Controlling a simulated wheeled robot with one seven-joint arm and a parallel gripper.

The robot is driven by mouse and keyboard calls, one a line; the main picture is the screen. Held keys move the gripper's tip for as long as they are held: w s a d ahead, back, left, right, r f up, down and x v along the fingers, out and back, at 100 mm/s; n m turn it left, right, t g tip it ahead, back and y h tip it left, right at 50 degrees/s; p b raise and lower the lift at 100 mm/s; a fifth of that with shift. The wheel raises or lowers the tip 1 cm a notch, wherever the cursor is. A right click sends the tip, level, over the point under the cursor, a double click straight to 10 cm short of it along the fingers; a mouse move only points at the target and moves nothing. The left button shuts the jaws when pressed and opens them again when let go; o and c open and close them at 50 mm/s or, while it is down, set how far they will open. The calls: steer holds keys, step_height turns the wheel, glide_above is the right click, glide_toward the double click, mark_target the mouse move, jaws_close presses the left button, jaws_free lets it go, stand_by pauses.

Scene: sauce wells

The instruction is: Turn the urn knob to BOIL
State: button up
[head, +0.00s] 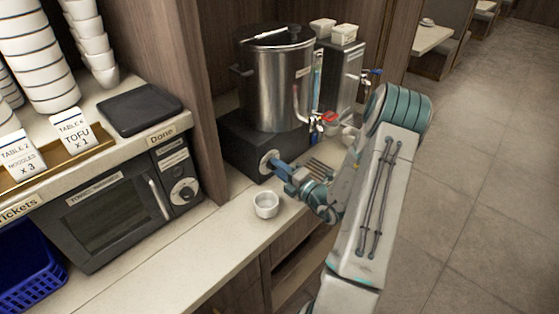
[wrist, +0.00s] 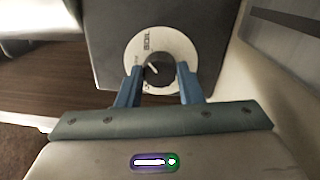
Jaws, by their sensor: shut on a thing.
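The steel urn (head: 280,85) stands on a dark base box (head: 240,145) on the counter. A pale round dial plate (head: 264,158) is on the box's front. In the wrist view the plate (wrist: 179,45) carries the word BOIL at its top and smaller lettering at its left. The dark urn knob (wrist: 158,74) has a white pointer line aimed up and left, a little to the left of BOIL. My gripper (wrist: 160,80) is shut on the knob, one blue finger on each side. In the head view my gripper (head: 275,164) hides most of the knob.
A small white bowl (head: 265,205) stands on the counter below my gripper. A red-handled tap (head: 324,119) is right of the urn, beside my arm. A second steel dispenser (head: 342,75) stands behind. A dark microwave (head: 120,205) is at left under a shelf.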

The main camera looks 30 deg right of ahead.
steer(key=shift+r+m+p, duration=0.1)
steer(key=shift+m+p, duration=1)
steer(key=shift+m, duration=0.1)
steer(key=o, duration=1)
steer(key=b+v, duration=0.2)
steer(key=v, duration=1.1)
steer(key=shift+s+d+b, duration=0.1)
steer(key=shift+s+b, duration=0.25)
steer(key=shift+s, duration=0.05)
